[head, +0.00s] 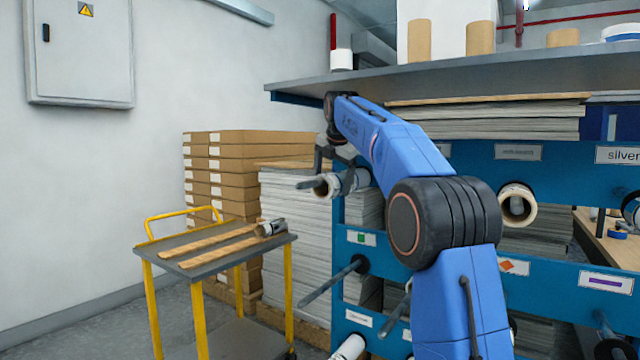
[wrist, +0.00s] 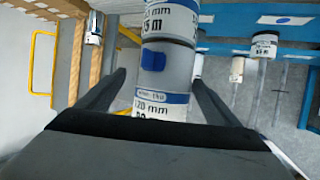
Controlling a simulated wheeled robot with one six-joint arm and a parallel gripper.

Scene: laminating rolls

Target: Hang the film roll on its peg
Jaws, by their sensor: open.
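My gripper (head: 338,178) is at the left end of the blue rack, under the shelf, with its jaws open. In the wrist view its fingers (wrist: 159,80) stand on either side of a white film roll (wrist: 165,88) with blue-edged labels, a blue patch and "mm" print. In the head view this white roll (head: 327,185) is around a grey peg (head: 304,184) whose tip sticks out to the left. The fingers partly hide the roll. I cannot tell whether they touch it. A lower peg (head: 330,283) near a green-square label is bare.
A grey trolley (head: 205,263) with yellow rails carries wooden strips and a small roll (head: 270,228). Stacked cartons (head: 228,170) and paper (head: 290,220) stand behind it. Another roll (head: 516,204) hangs at right, and one (head: 350,348) low down. The shelf (head: 480,75) is close above my arm.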

